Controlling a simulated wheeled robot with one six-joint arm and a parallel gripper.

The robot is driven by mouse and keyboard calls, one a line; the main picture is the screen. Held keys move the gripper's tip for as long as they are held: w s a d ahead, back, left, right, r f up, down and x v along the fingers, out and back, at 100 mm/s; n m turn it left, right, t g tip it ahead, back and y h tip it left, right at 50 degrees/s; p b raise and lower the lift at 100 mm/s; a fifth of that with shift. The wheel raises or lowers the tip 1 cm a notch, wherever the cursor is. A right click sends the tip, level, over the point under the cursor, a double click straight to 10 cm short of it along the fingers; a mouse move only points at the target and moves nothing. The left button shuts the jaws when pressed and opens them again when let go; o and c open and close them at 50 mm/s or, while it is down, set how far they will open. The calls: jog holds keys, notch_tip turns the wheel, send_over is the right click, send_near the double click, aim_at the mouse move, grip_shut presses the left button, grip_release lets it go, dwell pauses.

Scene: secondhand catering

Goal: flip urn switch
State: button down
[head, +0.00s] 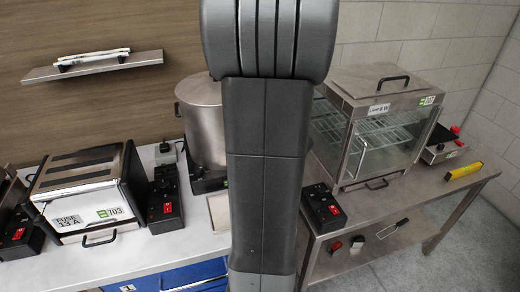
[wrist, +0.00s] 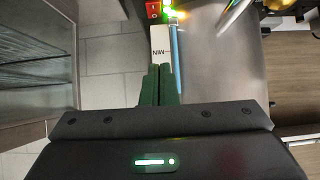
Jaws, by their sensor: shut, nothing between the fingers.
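In the wrist view, a red switch (wrist: 153,11) sits at the top edge, partly cut off, beside a glowing green light (wrist: 168,4). Below it is a pale label (wrist: 160,42) reading MIN, alongside a bluish vertical strip (wrist: 175,50). To the right is a shiny steel surface (wrist: 215,60), apparently the urn's body. My gripper (wrist: 160,68) has green fingers closed together and empty, pointing up the picture towards the label and switch; the distance is unclear. In the head view my arm hides the gripper and the switch. A steel cylindrical vessel (head: 203,115) shows partly behind my arm; I cannot tell whether it is the urn.
A toaster-like appliance (head: 90,190) and a black switch box (head: 165,200) stand on the left counter. A glass-sided cabinet (head: 375,130), another switch box (head: 323,208) and a yellow item (head: 464,171) are on the right table. A wall shelf (head: 95,67) is upper left.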

jog(key=shift+s, duration=0.15)
jog(key=b+x, duration=0.3)
jog(key=x, duration=0.7)
jog(key=shift+w+a+f, duration=0.1)
jog(key=shift+w+f, duration=0.15)
jog(key=shift+f, duration=0.8)
jog(key=shift+w+f, duration=0.1)
jog(key=shift+f, duration=0.8)
